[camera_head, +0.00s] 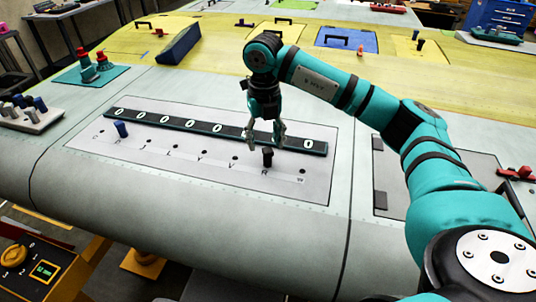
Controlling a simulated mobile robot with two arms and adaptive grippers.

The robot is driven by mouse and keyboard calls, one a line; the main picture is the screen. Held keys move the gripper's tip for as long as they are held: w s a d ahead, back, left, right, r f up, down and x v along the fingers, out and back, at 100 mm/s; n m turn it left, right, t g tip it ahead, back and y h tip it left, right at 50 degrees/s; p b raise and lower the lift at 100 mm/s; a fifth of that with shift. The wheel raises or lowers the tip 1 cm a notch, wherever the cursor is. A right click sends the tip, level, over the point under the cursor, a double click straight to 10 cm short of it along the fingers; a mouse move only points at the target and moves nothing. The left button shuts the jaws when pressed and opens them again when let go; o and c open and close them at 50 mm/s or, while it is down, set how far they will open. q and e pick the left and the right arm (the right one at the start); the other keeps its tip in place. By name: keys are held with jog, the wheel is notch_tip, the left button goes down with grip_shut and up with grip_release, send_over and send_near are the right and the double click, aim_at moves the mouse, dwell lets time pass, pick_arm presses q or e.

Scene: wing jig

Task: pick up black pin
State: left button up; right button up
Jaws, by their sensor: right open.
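A black pin (267,157) stands upright in the row of small holes on the pale panel (200,170), toward its right end. My right gripper (266,137) points down just above and behind the black pin, over the dark strip. Its fingers are apart, and nothing shows between them. A blue pin (121,129) stands tilted near the left end of the same panel. My left gripper is not in this view.
A dark strip with several light slots (190,127) lies across the panel. A white block with several pins (31,114) sits at the left. A teal plate with red-topped items (92,72) and a dark blue wedge (179,45) lie behind. The panel's front is clear.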

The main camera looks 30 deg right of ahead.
aim_at(268, 149)
jog(key=f, duration=0.1)
jog(key=p, duration=0.1)
jog(key=f+p, duration=0.1)
jog(key=shift+s+d+f, duration=0.25)
jog(key=shift+s+f, duration=0.1)
notch_tip(268, 149, down, 2)
jog(key=shift+d+f+p, duration=0.1)
jog(key=shift+p, duration=0.3)
jog(key=shift+f, duration=0.25)
jog(key=shift+c, duration=0.8)
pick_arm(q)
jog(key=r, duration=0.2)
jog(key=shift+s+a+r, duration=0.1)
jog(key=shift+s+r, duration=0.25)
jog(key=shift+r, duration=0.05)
pick_arm(e)
grip_shut()
